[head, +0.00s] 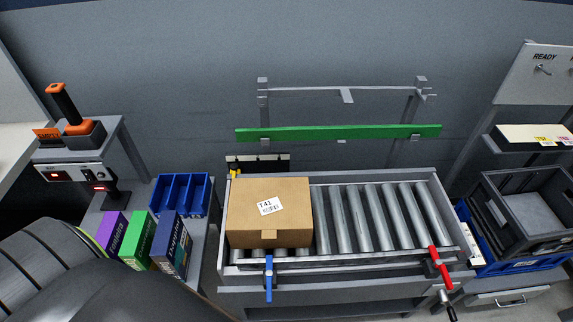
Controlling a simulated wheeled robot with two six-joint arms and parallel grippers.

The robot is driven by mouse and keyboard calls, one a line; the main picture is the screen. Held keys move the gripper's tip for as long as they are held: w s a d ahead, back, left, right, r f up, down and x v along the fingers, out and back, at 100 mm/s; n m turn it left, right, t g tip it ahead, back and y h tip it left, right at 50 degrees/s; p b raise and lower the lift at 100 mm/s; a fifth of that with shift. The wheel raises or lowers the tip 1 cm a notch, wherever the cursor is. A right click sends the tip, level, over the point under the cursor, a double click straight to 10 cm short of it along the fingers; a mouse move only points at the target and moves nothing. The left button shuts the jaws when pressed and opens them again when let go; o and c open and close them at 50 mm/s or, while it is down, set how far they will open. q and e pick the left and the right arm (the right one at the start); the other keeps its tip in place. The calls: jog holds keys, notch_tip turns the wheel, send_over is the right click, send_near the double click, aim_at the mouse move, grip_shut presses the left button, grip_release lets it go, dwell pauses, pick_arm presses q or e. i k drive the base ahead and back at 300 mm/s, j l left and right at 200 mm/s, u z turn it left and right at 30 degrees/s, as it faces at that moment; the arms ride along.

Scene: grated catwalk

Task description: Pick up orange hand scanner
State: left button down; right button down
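The orange hand scanner (64,104) stands upright at the upper left in the head view, with a black grip, an orange top end and an orange lower part. Its lower end sits in a dark holder (88,135) on top of a grey stand (108,150). An orange label plate (47,134) is beside it. Neither of my grippers shows in this view. A large dark rounded shape, which looks like part of my own arm, fills the lower left corner.
Purple, green and dark blue boxes (171,245) stand on a shelf by a blue divided bin (181,194). A cardboard box (250,220) sits on the roller conveyor (375,215). Grey crates (520,210) are at right. A light worktop (12,145) borders the left edge.

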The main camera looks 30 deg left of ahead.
aim_at(76, 125)
jog(key=u, duration=2.2)
jog(key=z, duration=1.15)
jog(key=j+z, duration=0.2)
jog(key=j, duration=0.45)
